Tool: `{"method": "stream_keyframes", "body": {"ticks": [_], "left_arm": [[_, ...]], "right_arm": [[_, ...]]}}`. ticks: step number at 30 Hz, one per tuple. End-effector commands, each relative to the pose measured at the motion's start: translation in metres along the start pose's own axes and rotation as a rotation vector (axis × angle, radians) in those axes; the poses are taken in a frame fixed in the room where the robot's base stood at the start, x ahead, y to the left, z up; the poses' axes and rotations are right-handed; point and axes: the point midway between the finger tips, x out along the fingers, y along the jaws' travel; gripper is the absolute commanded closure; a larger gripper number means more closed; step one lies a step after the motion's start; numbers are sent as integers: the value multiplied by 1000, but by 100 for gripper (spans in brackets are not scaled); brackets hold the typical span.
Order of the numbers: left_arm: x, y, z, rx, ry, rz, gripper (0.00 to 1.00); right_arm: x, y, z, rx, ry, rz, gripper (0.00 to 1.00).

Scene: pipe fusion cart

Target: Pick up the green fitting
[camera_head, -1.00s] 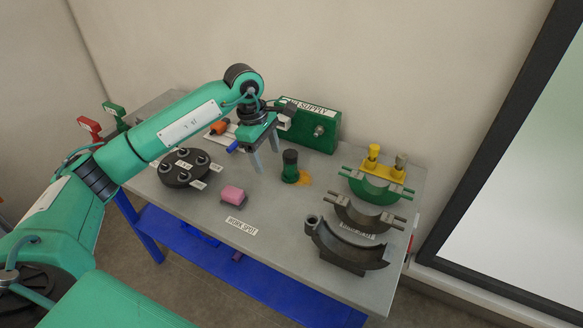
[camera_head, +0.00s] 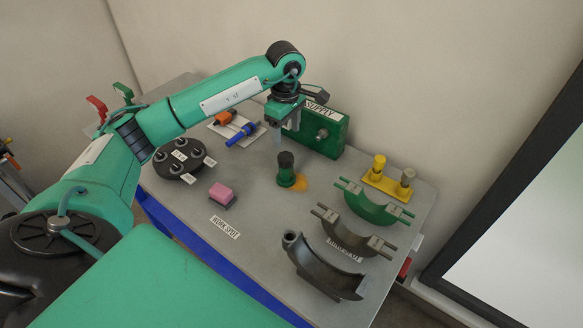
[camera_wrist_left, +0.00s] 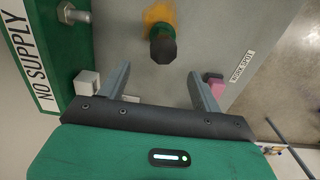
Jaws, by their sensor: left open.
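The green fitting (camera_head: 286,179) stands upright on the grey cart top, with a dark cap-like upper part and an orange patch beside its base. In the left wrist view the fitting (camera_wrist_left: 162,46) shows end-on, beyond the fingertips and roughly between their lines. My left gripper (camera_head: 281,138) is open and empty, pointing down above the cart, behind the fitting and apart from it. In the left wrist view its two fingers (camera_wrist_left: 156,76) are spread wide. My right gripper is in no view.
The green "NO SUPPLY" box (camera_head: 322,134) stands close behind the gripper. Blue (camera_head: 243,134) and orange (camera_head: 224,118) tools, a black disc (camera_head: 180,158) and a pink block (camera_head: 221,193) lie left. Green (camera_head: 372,206) and dark (camera_head: 322,272) half-rings and a yellow holder (camera_head: 385,185) stand right.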

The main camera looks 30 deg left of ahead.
Motion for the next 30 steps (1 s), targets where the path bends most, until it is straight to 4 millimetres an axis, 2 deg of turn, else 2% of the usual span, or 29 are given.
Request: {"method": "stream_keyframes", "body": {"ticks": [6,9,14,18,25,30], "left_arm": [[40,-1,1,0,-1,-4,34],[53,0,1,0,-1,-2,34],[62,-1,1,2,0,0,34],[73,-3,1,1,-1,-4,34],[103,-5,2,1,-2,-3,34],[113,-4,1,1,0,1,34]], "right_arm": [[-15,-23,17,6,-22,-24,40],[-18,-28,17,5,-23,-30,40],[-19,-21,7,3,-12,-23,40],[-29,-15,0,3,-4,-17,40],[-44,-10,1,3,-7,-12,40],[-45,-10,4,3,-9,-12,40]]}}
